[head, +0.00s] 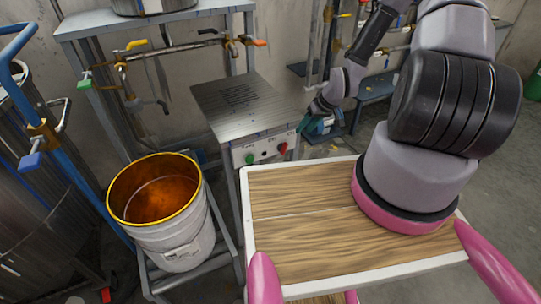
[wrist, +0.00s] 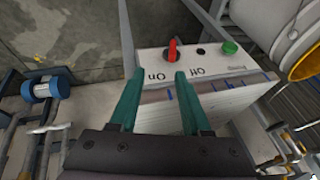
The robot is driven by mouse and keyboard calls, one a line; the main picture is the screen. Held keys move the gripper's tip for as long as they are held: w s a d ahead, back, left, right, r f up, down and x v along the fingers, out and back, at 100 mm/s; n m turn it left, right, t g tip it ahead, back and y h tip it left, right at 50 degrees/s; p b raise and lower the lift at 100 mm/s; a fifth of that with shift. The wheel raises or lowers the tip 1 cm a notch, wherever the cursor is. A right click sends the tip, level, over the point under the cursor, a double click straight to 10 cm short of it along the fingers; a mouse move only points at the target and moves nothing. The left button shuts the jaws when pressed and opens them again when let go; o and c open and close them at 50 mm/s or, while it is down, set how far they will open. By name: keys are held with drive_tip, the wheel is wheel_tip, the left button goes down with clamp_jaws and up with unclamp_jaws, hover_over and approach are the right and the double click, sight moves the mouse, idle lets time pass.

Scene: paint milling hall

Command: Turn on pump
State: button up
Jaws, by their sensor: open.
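The pump's control box (head: 265,149) is a grey panel under a metal top. Its front carries a red switch (head: 282,148) at the right and a green button (head: 249,158) at the left. In the wrist view the panel shows upside down, with the red switch (wrist: 172,51) near the "On" label, a dark hole by "Off", and the green button (wrist: 230,47). My gripper (wrist: 156,84) has teal fingers, spread open and empty. The switch appears just beyond the fingertips, between their lines. In the head view my gripper (head: 309,117) is small, just right of the box; contact cannot be told.
A white bucket (head: 178,240) with a yellow rim and orange inside stands left of the box. Pipes with valves (head: 137,60) run along the back left. A blue motor-like unit (wrist: 45,88) lies at the left of the wrist view.

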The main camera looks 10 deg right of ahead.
sight(286, 149)
drive_tip(key=shift+y, duration=0.3)
drive_tip(key=x, duration=0.4)
drive_tip(key=s+a+x, duration=0.1)
drive_tip(key=x, duration=0.8)
drive_tip(key=shift+s+a, duration=0.25)
drive_tip(key=shift+a, duration=0.1)
drive_tip(key=shift+c, duration=0.3)
